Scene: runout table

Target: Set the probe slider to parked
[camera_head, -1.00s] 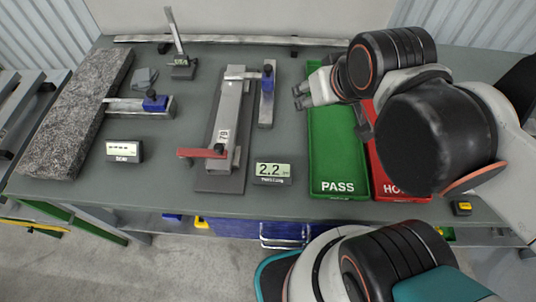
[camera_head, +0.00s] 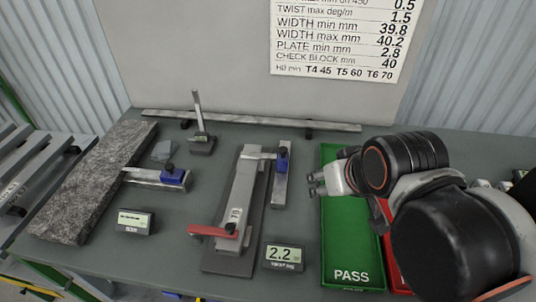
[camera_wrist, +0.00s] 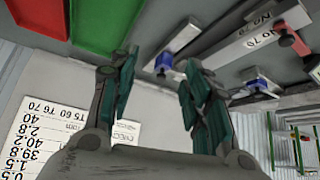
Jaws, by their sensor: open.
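A fixture with a grey bar (camera_head: 238,192) stands mid-table, with a red clamp lever (camera_head: 213,231) at its near end. Beside its far right end is a short grey rail (camera_head: 279,188) carrying a blue slider block (camera_head: 283,153) with a black knob; a thin arm reaches from it over the bar. A second blue block (camera_head: 173,174) sits on a rail by the granite slab. I cannot tell from labels which is the probe slider. My gripper (camera_head: 315,184) is open and empty above the green tray, right of the fixture. The wrist view shows its spread fingers (camera_wrist: 160,92) and a blue block (camera_wrist: 164,65) beyond.
The green PASS tray (camera_head: 351,284) and a partly hidden red tray (camera_head: 397,272) lie right. A display reading 2.2 (camera_head: 283,257) and another display (camera_head: 133,221) stand in front. A granite slab (camera_head: 85,190) and upright stand (camera_head: 201,138) are left. A long rail (camera_head: 250,119) runs along the back.

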